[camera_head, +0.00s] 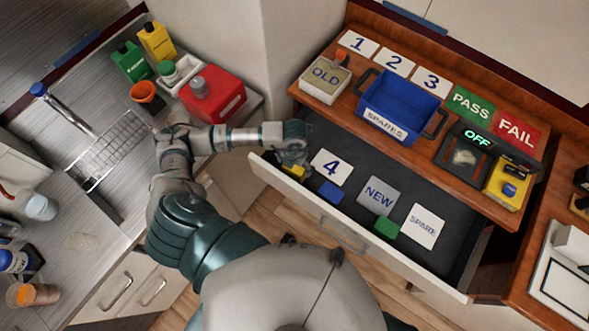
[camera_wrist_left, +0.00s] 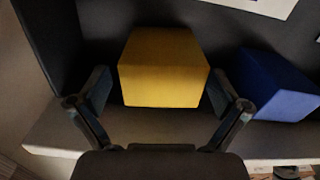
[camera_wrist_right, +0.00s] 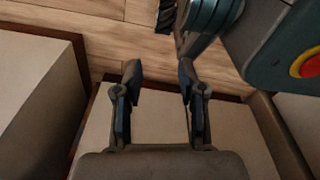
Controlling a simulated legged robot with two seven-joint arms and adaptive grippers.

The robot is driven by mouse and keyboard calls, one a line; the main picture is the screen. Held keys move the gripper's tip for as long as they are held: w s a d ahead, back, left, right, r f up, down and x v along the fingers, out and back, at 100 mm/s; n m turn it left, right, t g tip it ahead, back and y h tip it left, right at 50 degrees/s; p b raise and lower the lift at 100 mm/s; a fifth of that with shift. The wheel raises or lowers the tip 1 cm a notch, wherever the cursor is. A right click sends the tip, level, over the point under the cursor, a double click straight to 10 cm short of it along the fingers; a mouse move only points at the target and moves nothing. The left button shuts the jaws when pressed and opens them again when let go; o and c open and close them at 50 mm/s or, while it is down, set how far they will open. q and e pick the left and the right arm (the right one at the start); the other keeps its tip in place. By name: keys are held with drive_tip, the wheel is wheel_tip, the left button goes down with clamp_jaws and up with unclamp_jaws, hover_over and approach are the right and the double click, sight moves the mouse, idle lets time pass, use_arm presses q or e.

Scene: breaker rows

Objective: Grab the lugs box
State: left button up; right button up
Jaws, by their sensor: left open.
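A yellow box (camera_head: 293,172) lies at the left end of the open drawer (camera_head: 343,222), partly hidden by my left gripper (camera_head: 292,158). In the left wrist view the yellow box (camera_wrist_left: 163,68) sits between the two open fingers of my left gripper (camera_wrist_left: 158,90), which are on either side of it. No grip on it shows. A blue box (camera_head: 330,192) lies just right of it, also in the left wrist view (camera_wrist_left: 275,85). A green box (camera_head: 386,227) lies further right. No lugs label is readable on any box. My right gripper (camera_wrist_right: 159,75) is open and empty.
Cards marked 4 (camera_head: 331,167), NEW (camera_head: 378,193) and SPARE (camera_head: 425,226) lie in the drawer. Above it, the wooden counter holds a blue SPARES tray (camera_head: 385,128), an OLD tray (camera_head: 326,83) and a yellow device (camera_head: 507,187). A red can (camera_head: 213,95) stands behind my left arm.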

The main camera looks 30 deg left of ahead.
use_arm(q)
drive_tip(key=shift+d+r, duration=0.1)
drive_tip(key=shift+d, duration=0.05)
drive_tip(key=shift+c, duration=1)
drive_tip(key=c, duration=1.1)
drive_tip(key=shift+r, duration=0.1)
